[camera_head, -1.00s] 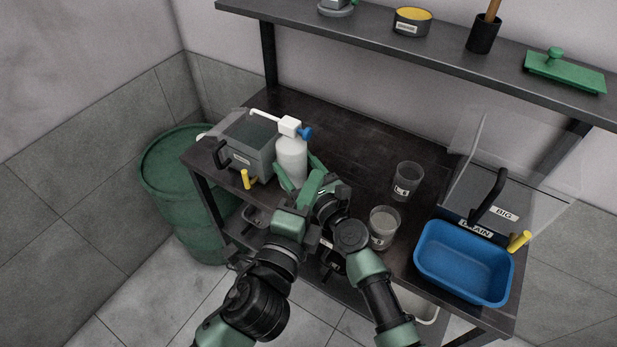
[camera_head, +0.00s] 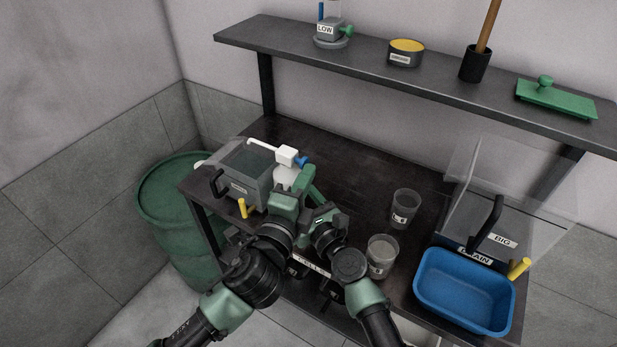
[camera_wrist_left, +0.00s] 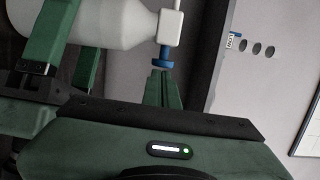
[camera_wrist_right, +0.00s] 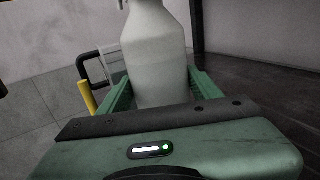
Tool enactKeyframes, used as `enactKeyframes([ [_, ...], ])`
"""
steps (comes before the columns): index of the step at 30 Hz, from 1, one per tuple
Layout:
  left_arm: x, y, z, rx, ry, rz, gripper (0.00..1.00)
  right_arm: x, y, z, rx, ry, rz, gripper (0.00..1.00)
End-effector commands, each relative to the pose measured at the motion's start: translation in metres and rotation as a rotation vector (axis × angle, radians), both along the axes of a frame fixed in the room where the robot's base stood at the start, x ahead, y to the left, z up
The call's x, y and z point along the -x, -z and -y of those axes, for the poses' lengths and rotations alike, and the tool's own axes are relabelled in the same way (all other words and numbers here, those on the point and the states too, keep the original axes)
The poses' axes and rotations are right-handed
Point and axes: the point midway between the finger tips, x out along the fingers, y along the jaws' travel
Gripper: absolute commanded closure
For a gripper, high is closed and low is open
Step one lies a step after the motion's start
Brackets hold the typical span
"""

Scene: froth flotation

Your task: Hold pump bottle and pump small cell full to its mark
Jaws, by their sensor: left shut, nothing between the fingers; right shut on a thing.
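The white pump bottle (camera_head: 283,177) stands beside the small grey cell (camera_head: 262,189), its thin spout (camera_head: 262,145) reaching over the cell's open top. My right gripper (camera_wrist_right: 160,92) is shut around the bottle body, one finger on each side. My left gripper (camera_wrist_left: 163,82) is shut and empty, its fingertips right at the blue pump knob (camera_wrist_left: 163,58); I cannot tell if they touch. In the head view the left gripper hides much of the bottle, below the blue knob (camera_head: 302,161).
The cell has a black handle (camera_head: 217,183) and a yellow lever (camera_head: 242,208). Two beakers (camera_head: 404,207) (camera_head: 382,255) stand right of my arms, near a blue tub (camera_head: 464,290) and the big cell (camera_head: 505,235). A shelf (camera_head: 440,85) runs above. The back middle table is clear.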

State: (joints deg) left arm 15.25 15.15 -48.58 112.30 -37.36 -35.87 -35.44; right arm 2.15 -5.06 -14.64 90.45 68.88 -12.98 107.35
Motion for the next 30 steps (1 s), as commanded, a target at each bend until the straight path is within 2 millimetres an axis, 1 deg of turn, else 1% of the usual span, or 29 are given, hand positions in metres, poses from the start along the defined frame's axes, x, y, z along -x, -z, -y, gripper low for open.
enactKeyframes([
  [3,-0.002,0.000,-0.003,-0.001,-0.001,0.000,1.00,0.000,0.001,0.000,0.000,0.001,-0.001,1.00],
  [7,-0.011,0.001,-0.016,-0.004,-0.003,0.001,1.00,0.000,0.001,0.000,0.000,0.001,-0.001,1.00],
  [9,-0.013,0.000,-0.019,-0.002,-0.002,0.001,1.00,0.000,0.001,0.000,0.000,0.001,-0.001,1.00],
  [20,-0.013,0.001,-0.018,-0.003,-0.006,-0.001,1.00,0.000,0.001,0.001,0.000,0.002,-0.001,1.00],
  [23,-0.006,0.001,-0.009,-0.001,-0.004,-0.002,1.00,0.000,0.001,0.001,0.000,0.003,-0.001,1.00],
  [27,0.012,0.001,0.014,0.006,0.004,-0.005,1.00,0.000,0.001,0.001,0.000,0.002,-0.001,1.00],
  [28,0.017,0.001,0.016,0.004,0.003,-0.004,1.00,0.000,0.001,0.001,0.000,0.002,-0.001,1.00],
  [30,0.034,0.003,0.005,-0.001,0.003,-0.004,1.00,0.000,0.001,0.001,0.000,0.002,-0.002,1.00],
])
